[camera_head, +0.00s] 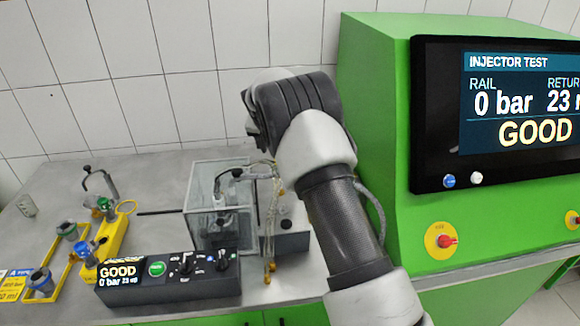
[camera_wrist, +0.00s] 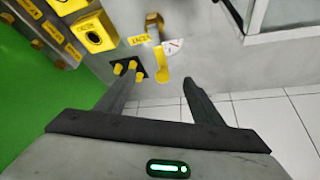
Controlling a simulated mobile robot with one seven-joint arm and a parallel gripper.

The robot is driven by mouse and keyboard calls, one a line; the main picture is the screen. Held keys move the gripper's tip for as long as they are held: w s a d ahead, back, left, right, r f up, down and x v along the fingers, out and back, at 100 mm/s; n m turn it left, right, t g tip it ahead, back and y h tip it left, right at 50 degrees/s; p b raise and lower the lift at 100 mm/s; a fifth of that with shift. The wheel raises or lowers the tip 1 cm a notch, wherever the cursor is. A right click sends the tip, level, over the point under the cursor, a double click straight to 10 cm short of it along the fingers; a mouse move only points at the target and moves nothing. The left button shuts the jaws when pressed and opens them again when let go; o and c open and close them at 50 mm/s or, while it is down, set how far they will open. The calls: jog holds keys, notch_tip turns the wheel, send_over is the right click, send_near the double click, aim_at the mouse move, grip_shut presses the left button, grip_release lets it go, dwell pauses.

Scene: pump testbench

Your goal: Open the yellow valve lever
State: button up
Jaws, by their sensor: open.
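The yellow valve lever (camera_wrist: 161,64) shows in the wrist view, at the upper middle. It extends down in the picture from a brass valve fitting (camera_wrist: 154,24) on a grey panel. My gripper (camera_wrist: 160,80) is open, with one dark finger on each side of the picture's middle. The lever's lower end appears just beyond the gap between the fingertips. I see no contact, and how far the tips are from the lever is hard to tell. In the head view my arm hides the gripper, and I cannot make out the lever there.
Yellow plugs on a dark plate (camera_wrist: 128,70) sit left of the lever, close to the left finger. A yellow switch box (camera_wrist: 94,34) is further left. The head view shows the green test machine (camera_head: 385,130), a glass box (camera_head: 203,190) and a control box (camera_head: 170,285).

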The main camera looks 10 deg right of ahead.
jog(key=shift+r, duration=0.15)
jog(key=shift+r+p, duration=1.4)
jog(key=shift+r, duration=1.45)
